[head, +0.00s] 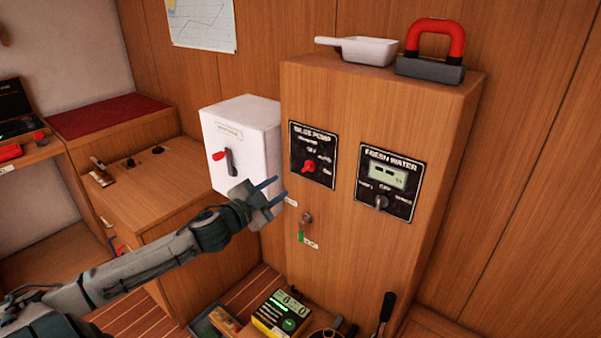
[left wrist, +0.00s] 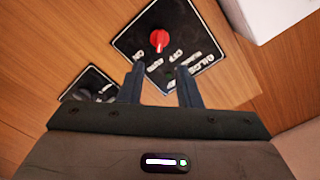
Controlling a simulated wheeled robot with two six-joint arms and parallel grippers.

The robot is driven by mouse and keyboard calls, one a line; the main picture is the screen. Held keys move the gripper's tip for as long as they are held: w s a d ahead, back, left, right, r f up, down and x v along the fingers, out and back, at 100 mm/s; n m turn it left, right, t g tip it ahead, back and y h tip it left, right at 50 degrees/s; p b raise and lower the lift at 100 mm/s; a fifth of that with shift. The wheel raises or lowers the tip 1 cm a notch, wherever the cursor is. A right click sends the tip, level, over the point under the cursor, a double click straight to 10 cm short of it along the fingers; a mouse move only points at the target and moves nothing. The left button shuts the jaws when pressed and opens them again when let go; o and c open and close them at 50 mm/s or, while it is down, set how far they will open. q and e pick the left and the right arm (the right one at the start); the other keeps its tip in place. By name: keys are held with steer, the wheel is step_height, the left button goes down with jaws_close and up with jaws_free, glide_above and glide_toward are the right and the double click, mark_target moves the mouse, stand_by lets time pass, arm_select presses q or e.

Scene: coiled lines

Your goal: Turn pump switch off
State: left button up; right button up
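The bilge pump panel (head: 325,180) is a black plate on the front of the wooden cabinet. Its red knob (head: 309,166) is the pump switch, with small position labels around it; I cannot tell which one it points at. In the left wrist view the red knob (left wrist: 159,38) shows just beyond the fingertips, with ON, AUTO and OFF lettering beside it. My left gripper (head: 279,190) is open and empty, left of and below the knob in the head view and apart from it. The left wrist view shows its two fingers (left wrist: 160,88) spread. My right gripper is not in view.
A fresh water panel (head: 370,201) with a dark knob is right of the pump panel. A white box (head: 255,140) with a red lever juts out at the left. A key with a green tag (head: 301,237) hangs below. A white pan (head: 370,50) and red-handled block (head: 430,67) sit on top.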

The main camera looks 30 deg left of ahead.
mark_target(305, 170)
arm_select(q)
steer(key=shift+w+d+f+p, duration=0.1)
steer(key=shift+w+d+p, duration=0.05)
steer(key=shift+w, duration=1.6)
steer(key=shift+w+d+r+p, duration=0.1)
steer(key=shift+w+p, duration=0.05)
steer(key=shift+w, duration=1.65)
steer(key=shift+w+d+f+p, duration=0.1)
steer(key=shift+w+d+p, duration=0.05)
steer(key=shift+w, duration=1.6)
steer(key=shift+c, duration=0.2)
